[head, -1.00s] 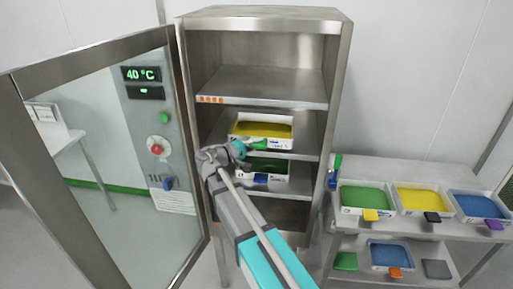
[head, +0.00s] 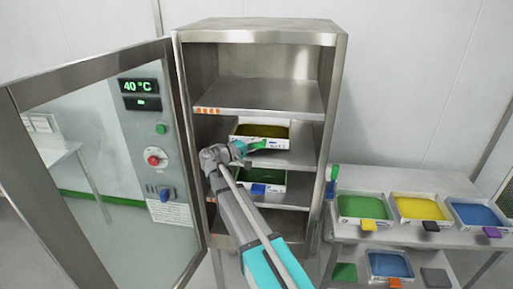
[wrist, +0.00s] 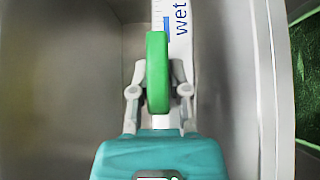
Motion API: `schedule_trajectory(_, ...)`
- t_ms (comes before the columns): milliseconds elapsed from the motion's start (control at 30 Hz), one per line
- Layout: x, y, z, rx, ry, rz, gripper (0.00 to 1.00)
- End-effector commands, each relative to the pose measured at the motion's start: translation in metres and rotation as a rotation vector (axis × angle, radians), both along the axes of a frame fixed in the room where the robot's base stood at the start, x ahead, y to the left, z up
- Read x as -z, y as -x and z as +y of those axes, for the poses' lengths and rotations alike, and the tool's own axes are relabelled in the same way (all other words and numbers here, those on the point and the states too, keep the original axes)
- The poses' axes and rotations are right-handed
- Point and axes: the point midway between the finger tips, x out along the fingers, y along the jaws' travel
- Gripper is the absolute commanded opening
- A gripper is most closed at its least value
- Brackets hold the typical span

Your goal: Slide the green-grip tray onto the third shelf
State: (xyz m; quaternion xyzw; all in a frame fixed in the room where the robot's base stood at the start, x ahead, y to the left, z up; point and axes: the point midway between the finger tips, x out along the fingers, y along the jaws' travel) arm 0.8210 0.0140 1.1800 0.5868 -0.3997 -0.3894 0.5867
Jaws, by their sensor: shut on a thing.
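The green-grip tray (head: 277,143) is white with dark yellow contents. It is inside the cabinet, at the level just below the shelf with orange marks, over the middle shelf (head: 295,160). Whether its base touches that shelf is hard to tell. My gripper (head: 243,149) reaches in from the front and is shut on the tray's green grip (wrist: 157,75). In the wrist view the two fingers close around the grip beside a white label reading "wet". My gripper hides the tray's front left part in the head view.
The orange-marked shelf (head: 265,97) above is empty. A tray with green contents and a blue grip (head: 258,189) sits on the shelf below. The glass door (head: 105,160) stands open at left. A cart (head: 400,235) with several trays stands at right.

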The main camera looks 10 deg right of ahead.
Motion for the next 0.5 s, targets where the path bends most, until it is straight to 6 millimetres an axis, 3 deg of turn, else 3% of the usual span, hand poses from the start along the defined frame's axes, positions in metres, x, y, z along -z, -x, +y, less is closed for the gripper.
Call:
schedule_trajectory(200, 0.0, -0.016, -0.005, 0.0, 0.001, -0.001, 0.0)
schedule_trajectory(500, 0.018, -0.014, -0.005, 0.0, 0.001, -0.001, 0.0)
